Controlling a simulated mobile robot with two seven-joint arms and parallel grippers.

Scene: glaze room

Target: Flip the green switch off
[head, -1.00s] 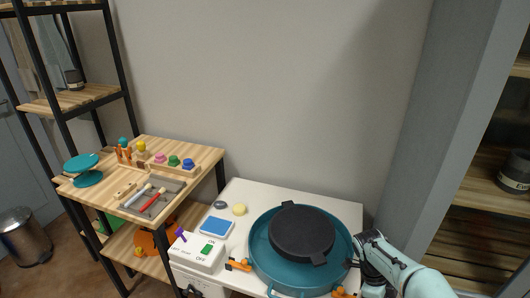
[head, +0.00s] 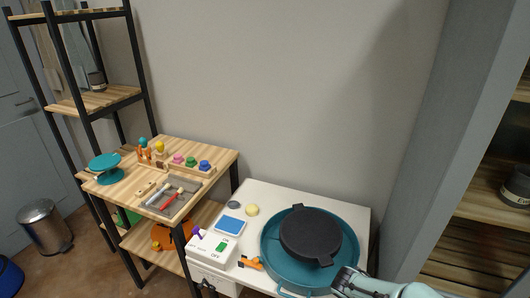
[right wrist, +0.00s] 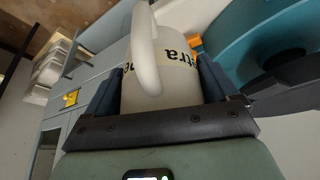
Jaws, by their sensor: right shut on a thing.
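The green switch (head: 221,246) sits on a white control box (head: 203,254) at the left front of the white table, with ON behind it and OFF in front. Its exact tilt is too small to tell. A purple lever (head: 198,232) stands at the box's left. My right arm is low at the right in the head view, beside the teal basin and well right of the switch; its fingers are not clear there. In the right wrist view my right gripper (right wrist: 160,88) is shut on a cream mug (right wrist: 182,85) with dark lettering and a handle. My left gripper is out of view.
A teal basin (head: 273,262) with a black disc (head: 310,238) fills the table's right. An orange clamp (head: 251,263) lies between basin and box. A blue-topped scale (head: 229,226) and yellow sponge (head: 252,210) sit behind the box. A wooden workbench (head: 130,182) stands left.

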